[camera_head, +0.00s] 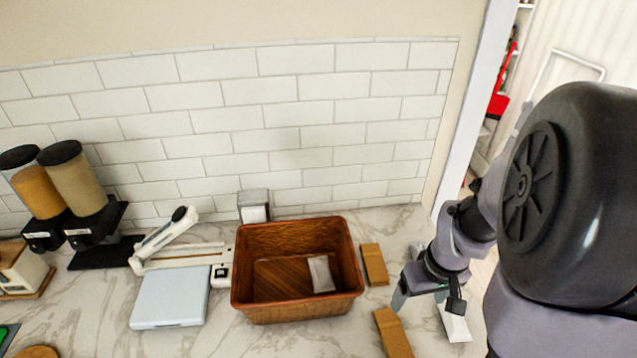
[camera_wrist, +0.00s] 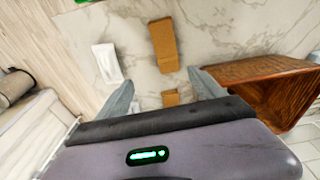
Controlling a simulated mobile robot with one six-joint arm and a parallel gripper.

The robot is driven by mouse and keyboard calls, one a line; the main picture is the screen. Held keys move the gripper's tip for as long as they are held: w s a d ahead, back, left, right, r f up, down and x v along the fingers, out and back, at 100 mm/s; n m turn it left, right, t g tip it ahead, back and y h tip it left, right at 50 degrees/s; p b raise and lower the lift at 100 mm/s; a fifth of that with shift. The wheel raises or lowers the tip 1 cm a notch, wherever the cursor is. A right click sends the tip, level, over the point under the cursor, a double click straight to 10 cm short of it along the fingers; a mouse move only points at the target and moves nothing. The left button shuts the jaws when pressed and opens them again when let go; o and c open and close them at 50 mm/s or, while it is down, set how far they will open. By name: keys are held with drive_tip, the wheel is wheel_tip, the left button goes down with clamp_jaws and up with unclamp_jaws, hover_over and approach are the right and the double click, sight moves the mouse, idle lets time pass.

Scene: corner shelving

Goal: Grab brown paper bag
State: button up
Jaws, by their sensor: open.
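Two flat brown paper bags lie on the marble counter. One brown bag (camera_head: 375,264) is right beside the basket; the other brown bag (camera_head: 392,333) is nearer the front edge of the head view. In the wrist view one bag (camera_wrist: 163,42) lies full length beyond the fingertips. A second bag (camera_wrist: 171,98) shows between the fingers, partly hidden by my gripper body. My gripper (camera_head: 428,300) is open and empty, above the counter to the right of the bags. Its two fingers also show in the wrist view (camera_wrist: 160,78), spread apart.
A brown wicker basket (camera_head: 292,226) with a white packet (camera_head: 321,274) inside stands left of the bags. Another white packet (camera_head: 455,323) lies by my gripper. A scale (camera_head: 170,297), a sealer (camera_head: 185,257) and dispensers (camera_head: 75,180) stand further left. A tiled wall is behind.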

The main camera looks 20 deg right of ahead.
drive_tip(key=b, duration=0.5)
hover_over(394, 334)
drive_tip(key=s, duration=0.2)
wheel_tip(394, 334, down, 11)
drive_tip(key=shift+w+d+f, duration=0.1)
drive_tip(key=f, duration=0.2)
drive_tip(key=w+f+b, duration=0.1)
drive_tip(key=f, duration=0.1)
drive_tip(key=f+b, duration=0.1)
drive_tip(key=f, duration=0.1)
drive_tip(key=shift+w+a, duration=0.2)
drive_tip(key=shift+w, duration=0.1)
drive_tip(key=shift+r, duration=0.15)
drive_tip(key=c, duration=1.5)
